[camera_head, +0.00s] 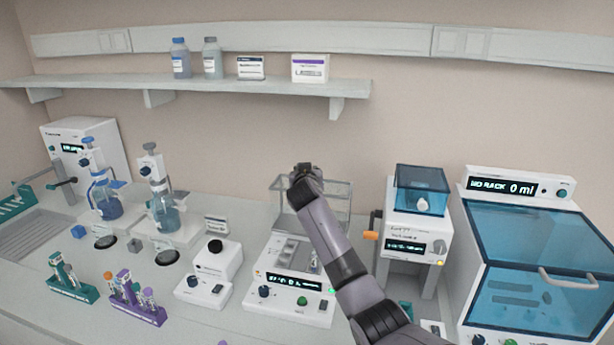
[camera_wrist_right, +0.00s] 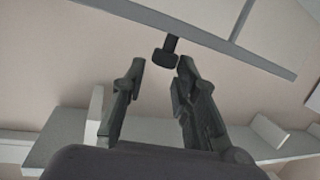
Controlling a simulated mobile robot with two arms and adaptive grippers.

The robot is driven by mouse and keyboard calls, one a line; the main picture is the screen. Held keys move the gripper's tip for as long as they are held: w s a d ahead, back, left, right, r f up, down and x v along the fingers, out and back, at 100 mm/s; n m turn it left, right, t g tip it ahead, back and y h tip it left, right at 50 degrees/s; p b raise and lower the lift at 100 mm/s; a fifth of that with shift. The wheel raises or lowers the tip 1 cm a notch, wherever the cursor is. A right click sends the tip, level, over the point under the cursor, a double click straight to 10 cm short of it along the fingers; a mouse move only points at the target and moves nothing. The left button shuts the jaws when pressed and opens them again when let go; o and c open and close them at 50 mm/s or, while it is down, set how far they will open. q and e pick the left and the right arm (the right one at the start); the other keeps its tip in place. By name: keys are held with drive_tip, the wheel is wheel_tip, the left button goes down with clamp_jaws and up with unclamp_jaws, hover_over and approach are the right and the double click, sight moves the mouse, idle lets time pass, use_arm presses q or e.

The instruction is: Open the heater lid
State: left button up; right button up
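The heater (camera_head: 290,288) is a white unit with a lit display, a blue knob and a green button, at the lower middle of the head view. Its clear, grey-framed lid (camera_head: 341,192) stands raised at the back of the unit. My right arm crosses in front and hides part of it. My right gripper (camera_head: 303,172) is at the lid's upper edge; its fingers are hard to make out there. In the right wrist view the gripper (camera_wrist_right: 162,68) is open, with a dark knob (camera_wrist_right: 167,50) on the lid's frame just beyond the fingertips. My left gripper is not in view.
A wall shelf (camera_head: 270,86) with bottles and boxes runs above. A small white device (camera_head: 218,258) stands left of the heater. A blue-topped machine (camera_head: 418,215) and a large blue-windowed cabinet (camera_head: 545,255) stand to the right. Tube racks (camera_head: 137,312) are at the lower left.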

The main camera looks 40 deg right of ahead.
drive_tip(key=shift+o, duration=1.2)
drive_tip(key=shift+s+f, duration=0.1)
drive_tip(key=shift+f, duration=0.3)
drive_tip(key=shift+a, duration=0.1)
drive_tip(key=v, duration=1.1)
drive_tip(key=shift+s+a, duration=0.25)
drive_tip(key=shift+s, duration=0.1)
drive_tip(key=shift+r, duration=0.15)
